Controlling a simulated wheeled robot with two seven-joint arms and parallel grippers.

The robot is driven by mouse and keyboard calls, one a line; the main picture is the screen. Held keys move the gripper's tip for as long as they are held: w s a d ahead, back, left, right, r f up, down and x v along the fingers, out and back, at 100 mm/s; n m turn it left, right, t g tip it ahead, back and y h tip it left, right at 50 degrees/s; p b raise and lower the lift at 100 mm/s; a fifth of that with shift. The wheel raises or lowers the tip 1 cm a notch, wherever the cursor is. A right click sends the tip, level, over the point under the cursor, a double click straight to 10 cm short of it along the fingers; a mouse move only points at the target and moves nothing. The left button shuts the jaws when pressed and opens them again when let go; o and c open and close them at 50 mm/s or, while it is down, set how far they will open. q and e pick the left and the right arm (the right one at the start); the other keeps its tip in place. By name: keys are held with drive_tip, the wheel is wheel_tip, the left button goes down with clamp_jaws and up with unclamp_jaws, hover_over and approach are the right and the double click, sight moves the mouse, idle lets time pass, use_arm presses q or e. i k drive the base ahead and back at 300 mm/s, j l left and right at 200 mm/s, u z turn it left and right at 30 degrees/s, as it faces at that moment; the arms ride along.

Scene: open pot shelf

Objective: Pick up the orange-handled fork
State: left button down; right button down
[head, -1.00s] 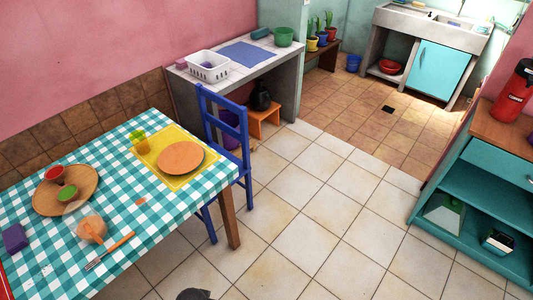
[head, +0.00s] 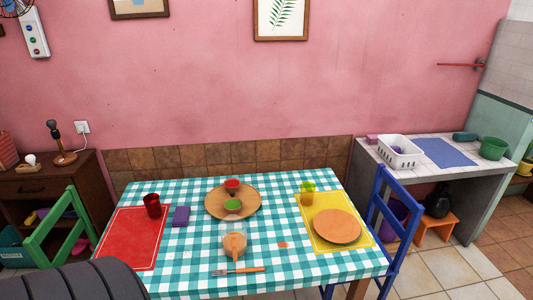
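The orange-handled fork (head: 239,271) lies on the teal-and-white checked tablecloth near the table's front edge. Its tines point left and its orange handle points right. Just behind it stands a clear container (head: 235,245) with orange contents or an orange utensil in it; I cannot tell which. Neither of my grippers shows in the head view. A dark ribbed shape at the bottom left corner hides part of the floor and the table's left front corner.
The table (head: 196,256) also bears a red mat, a dark red cup (head: 152,206), a purple block (head: 181,216), a wooden tray with two small bowls, and a yellow mat with an orange plate (head: 337,226). A green chair (head: 60,228) stands left, a blue chair (head: 396,222) right.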

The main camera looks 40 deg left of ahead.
sight(259, 269)
drive_tip(key=u, duration=1.55)
